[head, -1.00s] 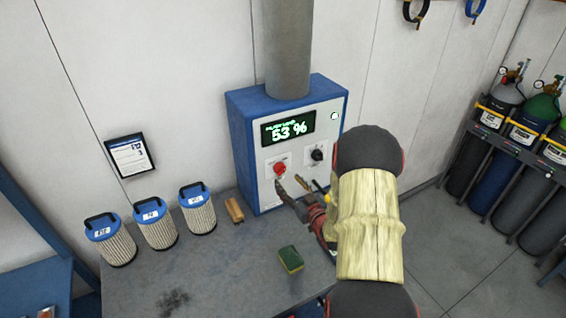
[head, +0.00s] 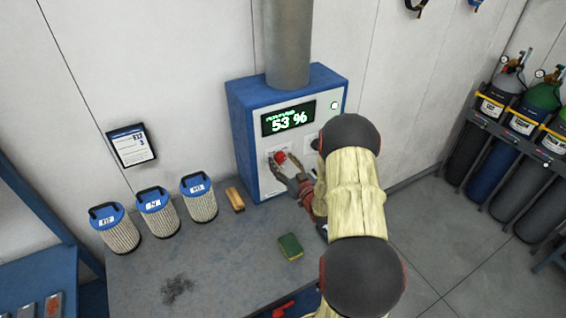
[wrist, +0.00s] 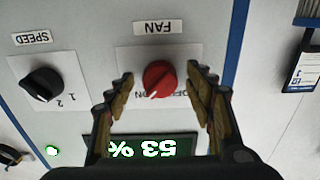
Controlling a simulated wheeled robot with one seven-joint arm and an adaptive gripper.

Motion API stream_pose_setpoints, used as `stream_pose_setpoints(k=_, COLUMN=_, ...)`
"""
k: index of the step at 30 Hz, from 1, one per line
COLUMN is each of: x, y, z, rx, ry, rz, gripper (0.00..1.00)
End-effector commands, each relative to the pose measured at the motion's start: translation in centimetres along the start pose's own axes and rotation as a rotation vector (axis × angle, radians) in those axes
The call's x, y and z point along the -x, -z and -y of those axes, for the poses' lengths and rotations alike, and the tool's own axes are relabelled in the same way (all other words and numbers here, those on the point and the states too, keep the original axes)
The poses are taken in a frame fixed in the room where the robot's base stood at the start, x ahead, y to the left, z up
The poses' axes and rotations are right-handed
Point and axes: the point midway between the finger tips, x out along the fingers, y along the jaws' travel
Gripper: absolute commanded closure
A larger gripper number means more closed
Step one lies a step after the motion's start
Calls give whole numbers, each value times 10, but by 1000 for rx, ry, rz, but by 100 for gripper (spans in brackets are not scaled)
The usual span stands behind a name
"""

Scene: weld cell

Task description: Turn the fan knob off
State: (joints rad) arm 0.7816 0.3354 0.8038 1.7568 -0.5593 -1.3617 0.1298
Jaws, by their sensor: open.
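The red fan knob (head: 280,158) is on the white front of a blue control box (head: 240,130). In the wrist view, which looks upside down, the red knob (wrist: 158,76) sits below the FAN label (wrist: 158,27). Its white mark points to the lower left, towards the ON lettering; the lettering is partly covered. My gripper (head: 285,167) is at the knob in the head view. In the wrist view my gripper (wrist: 162,82) is open, with one finger on each side of the knob and visible gaps between. Contact does not show.
A black SPEED knob (wrist: 43,84) is beside the fan knob. The display (head: 288,119) reads 53 %. A green sponge (head: 290,247), a wooden-backed brush (head: 235,199) and several filter canisters (head: 157,213) stand on the bench (head: 225,265). Gas cylinders (head: 497,125) are at the right.

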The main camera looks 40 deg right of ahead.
Motion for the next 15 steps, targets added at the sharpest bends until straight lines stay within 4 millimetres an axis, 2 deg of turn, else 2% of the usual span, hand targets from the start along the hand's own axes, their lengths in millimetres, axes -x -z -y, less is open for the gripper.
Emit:
stream_pose_setpoints(k=3, x=0, y=0, z=0, rx=0, ry=0, rz=0, gripper=47)
stream_pose_setpoints(k=15, x=0, y=0, z=0, rx=0, ry=0, rz=0, gripper=69)
